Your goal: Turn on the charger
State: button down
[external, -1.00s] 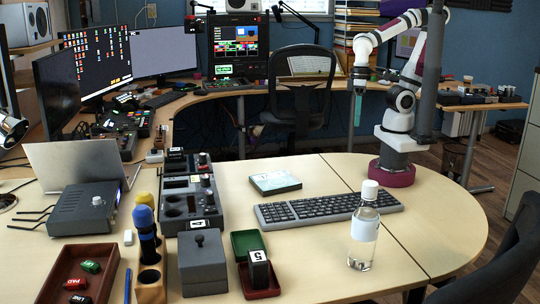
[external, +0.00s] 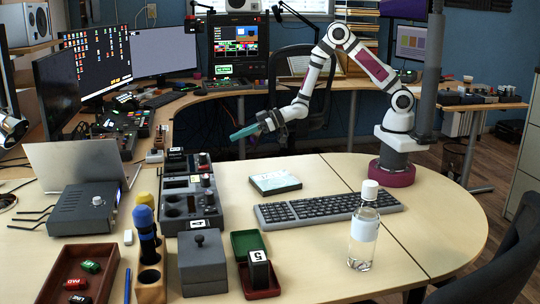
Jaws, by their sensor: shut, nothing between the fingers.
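My gripper (external: 234,136) has long teal fingers, shut with nothing between them. It is in the air over the far side of the desk, pointing left and slightly down. A long dark grey unit (external: 190,196) with round sockets and slots stands left of the middle of the desk, below and to the left of my fingertips and apart from them. It may be the charger; I cannot read a label that says so. A small black block (external: 203,160) stands in its far part.
A keyboard (external: 325,206), a clear bottle (external: 363,238) and a flat box (external: 275,182) stand right of the unit. A lidded grey box (external: 203,264), green tray (external: 247,243) and wooden holder (external: 151,280) stand in front. The far middle desktop is clear.

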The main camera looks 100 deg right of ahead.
send_over(201, 167)
jog(key=s, duration=0.4)
jog(key=f, duration=0.3)
jog(key=shift+w+d+f, duration=0.1)
jog(key=shift+w+f, duration=0.1)
jog(key=shift+f, duration=0.15)
jog(key=f, duration=0.2)
jog(key=shift+s+f, duration=0.3)
jog(key=shift+f, duration=0.1)
jog(key=shift+s+f, duration=0.1)
jog(key=shift+f, duration=0.4)
jog(key=shift+s+f, duration=0.1)
jog(key=shift+f, duration=0.35)
jog(key=shift+r, duration=0.1)
jog(key=shift+r, duration=0.7)
